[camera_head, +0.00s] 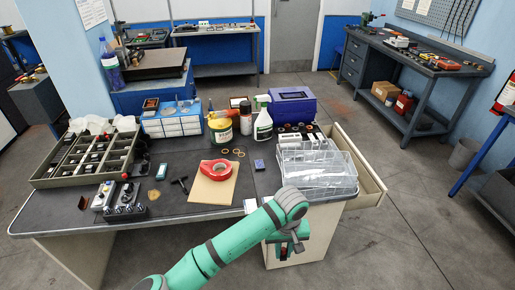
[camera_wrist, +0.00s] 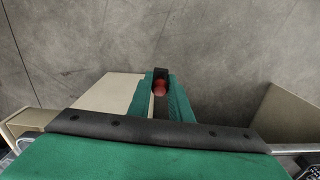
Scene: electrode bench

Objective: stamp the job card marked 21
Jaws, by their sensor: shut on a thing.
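My gripper (camera_wrist: 160,92) shows in the wrist view with its two green fingers closed on a small black thing with a round red part (camera_wrist: 160,86). I cannot tell for certain that it is a stamp. In the head view my gripper (camera_head: 290,250) hangs at the front edge of the desk, partly hidden by my own arm. A white card-like piece (camera_head: 250,205) lies at the desk's front edge, just left of my wrist. No number 21 is legible on it. A small blue block (camera_head: 259,164) lies farther back, possibly an ink pad.
An open drawer (camera_head: 366,180) juts out at right. Floor (camera_wrist: 240,50) lies beyond my fingers.

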